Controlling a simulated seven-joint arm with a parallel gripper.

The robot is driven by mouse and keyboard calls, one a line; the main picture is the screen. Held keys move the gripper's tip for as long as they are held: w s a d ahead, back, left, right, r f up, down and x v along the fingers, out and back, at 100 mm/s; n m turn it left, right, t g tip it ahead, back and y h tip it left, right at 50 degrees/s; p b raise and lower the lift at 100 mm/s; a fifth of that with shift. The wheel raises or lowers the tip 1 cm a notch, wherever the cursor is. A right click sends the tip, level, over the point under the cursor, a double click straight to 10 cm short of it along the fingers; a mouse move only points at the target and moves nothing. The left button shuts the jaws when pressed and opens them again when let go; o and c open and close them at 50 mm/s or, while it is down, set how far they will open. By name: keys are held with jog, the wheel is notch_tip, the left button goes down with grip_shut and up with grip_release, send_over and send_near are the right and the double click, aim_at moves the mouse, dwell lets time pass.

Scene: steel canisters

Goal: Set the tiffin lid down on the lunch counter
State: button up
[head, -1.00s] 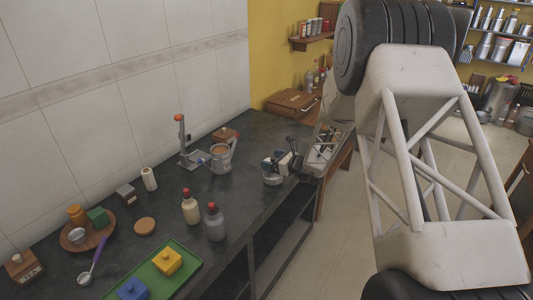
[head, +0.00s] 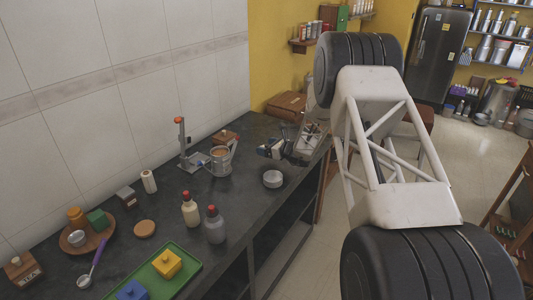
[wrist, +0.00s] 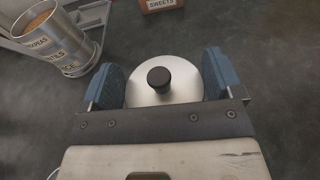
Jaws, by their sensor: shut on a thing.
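The tiffin lid (wrist: 163,84) is a round, shiny steel disc with a black knob, seen from above in the wrist view. My gripper (wrist: 163,80) is shut on it, with a blue finger pad on each side of its rim. In the head view my gripper (head: 270,150) is over the far part of the dark lunch counter (head: 240,205), and the lid is hard to make out there. I cannot tell whether the lid touches the counter. A small round steel tiffin (head: 272,179) stands on the counter, nearer the camera than my gripper.
A labelled steel canister (head: 220,161) with brown contents stands left of my gripper; it also shows in the wrist view (wrist: 58,38). Behind it are a stand with an orange knob (head: 183,145) and a "SWEETS" box (wrist: 160,4). Two bottles (head: 215,226) stand nearer the camera.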

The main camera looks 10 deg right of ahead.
aim_at(266, 159)
jog(key=shift+w, duration=0.6)
jog(key=shift+f, duration=0.2)
jog(key=shift+f, duration=1.6)
jog(key=shift+f, duration=0.5)
